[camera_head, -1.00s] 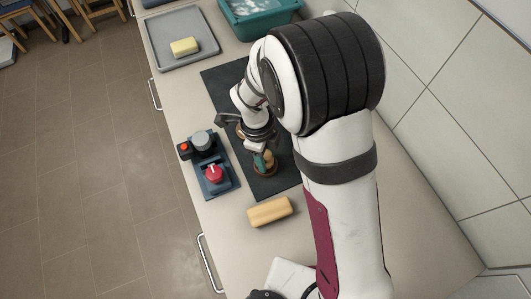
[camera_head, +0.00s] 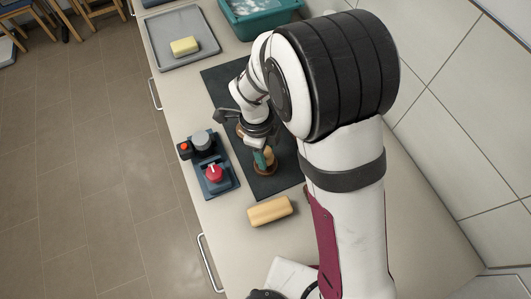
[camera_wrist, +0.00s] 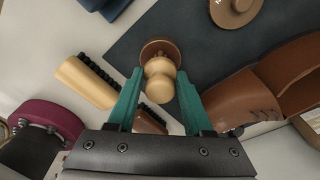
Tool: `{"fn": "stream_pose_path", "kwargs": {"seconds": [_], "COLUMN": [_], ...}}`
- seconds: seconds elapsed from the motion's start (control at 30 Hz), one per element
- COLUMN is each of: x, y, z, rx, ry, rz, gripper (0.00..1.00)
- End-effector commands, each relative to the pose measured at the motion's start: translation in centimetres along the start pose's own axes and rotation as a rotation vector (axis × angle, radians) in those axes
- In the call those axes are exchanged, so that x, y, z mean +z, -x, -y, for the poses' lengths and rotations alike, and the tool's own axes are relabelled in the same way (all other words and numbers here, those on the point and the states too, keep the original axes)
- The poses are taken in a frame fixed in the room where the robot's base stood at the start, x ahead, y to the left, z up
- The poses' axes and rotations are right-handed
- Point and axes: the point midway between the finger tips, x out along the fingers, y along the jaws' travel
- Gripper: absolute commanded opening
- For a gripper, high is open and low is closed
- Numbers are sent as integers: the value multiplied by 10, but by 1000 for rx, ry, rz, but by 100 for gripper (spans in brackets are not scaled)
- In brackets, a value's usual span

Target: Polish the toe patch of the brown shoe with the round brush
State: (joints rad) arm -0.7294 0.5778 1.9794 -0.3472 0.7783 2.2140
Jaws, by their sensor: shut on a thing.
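The round brush, with a pale wooden knob (camera_wrist: 160,85) and a brown disc below it, is held between the teal fingers of my gripper (camera_wrist: 158,98) in the wrist view. In the head view my gripper (camera_head: 262,157) is over the dark mat, and the brush's brown disc (camera_head: 265,170) shows beneath it. The brown shoe (camera_wrist: 235,100) is to the right of the fingers in the wrist view, apart from the brush and partly cut off by the frame. My arm hides it in the head view. I cannot make out the toe patch.
A wooden brush with dark bristles (camera_wrist: 88,82) lies off the mat (camera_head: 275,180); it also shows in the head view (camera_head: 270,210). A brown round piece (camera_wrist: 233,8) is on the mat. A control box (camera_head: 222,180), grey tray (camera_head: 165,50) with yellow sponge (camera_head: 184,46) and teal basin (camera_head: 255,18) stand around.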

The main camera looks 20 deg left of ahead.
Motion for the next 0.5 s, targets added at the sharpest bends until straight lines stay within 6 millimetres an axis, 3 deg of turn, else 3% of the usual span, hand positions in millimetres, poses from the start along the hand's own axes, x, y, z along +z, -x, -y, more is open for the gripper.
{"fn": "stream_pose_path", "kwargs": {"seconds": [0.5], "x": [-6], "y": [52], "z": [0], "rx": [-1], "ry": [-1], "rz": [1], "gripper": [6]}}
